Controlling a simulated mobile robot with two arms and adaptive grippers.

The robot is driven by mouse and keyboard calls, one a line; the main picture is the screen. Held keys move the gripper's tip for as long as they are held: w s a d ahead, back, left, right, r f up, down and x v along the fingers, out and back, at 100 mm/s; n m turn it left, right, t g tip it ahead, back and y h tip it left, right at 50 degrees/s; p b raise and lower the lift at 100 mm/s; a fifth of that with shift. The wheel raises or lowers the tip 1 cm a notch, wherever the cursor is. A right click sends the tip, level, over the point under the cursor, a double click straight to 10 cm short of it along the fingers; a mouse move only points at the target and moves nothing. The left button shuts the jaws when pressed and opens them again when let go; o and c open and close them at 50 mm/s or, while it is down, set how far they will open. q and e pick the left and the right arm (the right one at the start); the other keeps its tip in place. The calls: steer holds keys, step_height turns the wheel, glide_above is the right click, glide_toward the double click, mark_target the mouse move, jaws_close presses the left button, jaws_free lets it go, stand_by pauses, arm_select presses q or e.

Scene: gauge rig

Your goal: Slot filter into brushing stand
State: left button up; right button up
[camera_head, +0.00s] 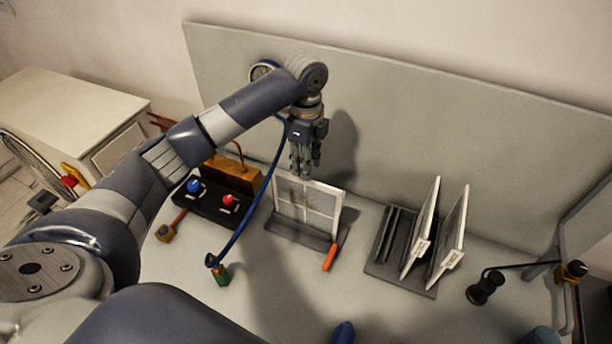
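A white-framed filter (322,206) with a greyish, smudged panel stands upright in a dark low stand (285,231) at mid-table, which looks like the brushing stand. My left gripper (305,172) points down at the filter's top edge. Its fingers overlap the edge in the picture; I cannot tell whether they grip it or are just behind or above it. Two more framed filters, one nearer the middle (424,230) and one farther right (452,238), stand tilted in a dark slotted rack (384,271). My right gripper is not in view.
An orange-handled tool (330,257) lies by the stand's right end. A black box with blue and red knobs (207,205) stands left, and a blue hose (247,213) runs down between. A tall grey panel (420,150) closes the back. A black object (484,290) sits right.

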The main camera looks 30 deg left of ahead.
arm_select(q)
steer(key=shift+r, duration=2.1)
